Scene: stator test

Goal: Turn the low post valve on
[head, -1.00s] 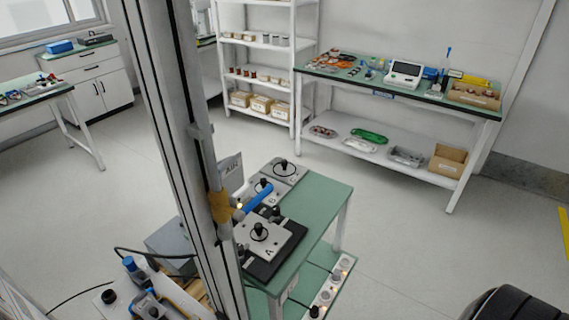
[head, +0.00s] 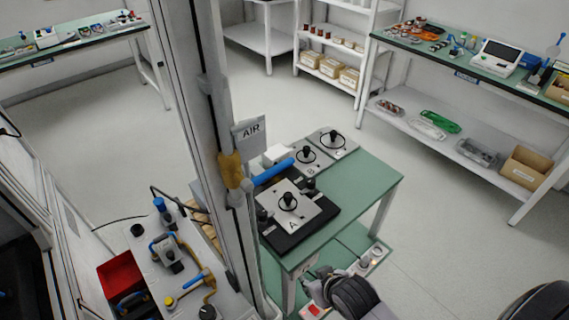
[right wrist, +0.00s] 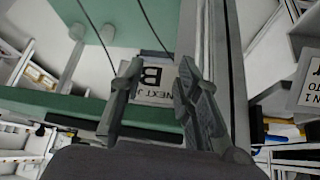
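A valve with a yellow-brown body (head: 232,170) sits on the grey post (head: 212,110). Its blue lever handle (head: 272,171) sticks out to the right and slightly up, over the green table. I see no second, lower valve on the post. My right gripper (head: 318,284) is at the bottom of the head view, in front of the green table and below its top, apart from the valve. In the right wrist view its two fingers (right wrist: 158,68) are apart with nothing between them; no valve is recognisable there. My left gripper is not in view.
The green table (head: 365,185) holds a black base with plate A (head: 290,206) and grey plates behind. An AIR sign (head: 250,132) is on the post. Left of the post is a bench with clamps and a red bin (head: 121,278).

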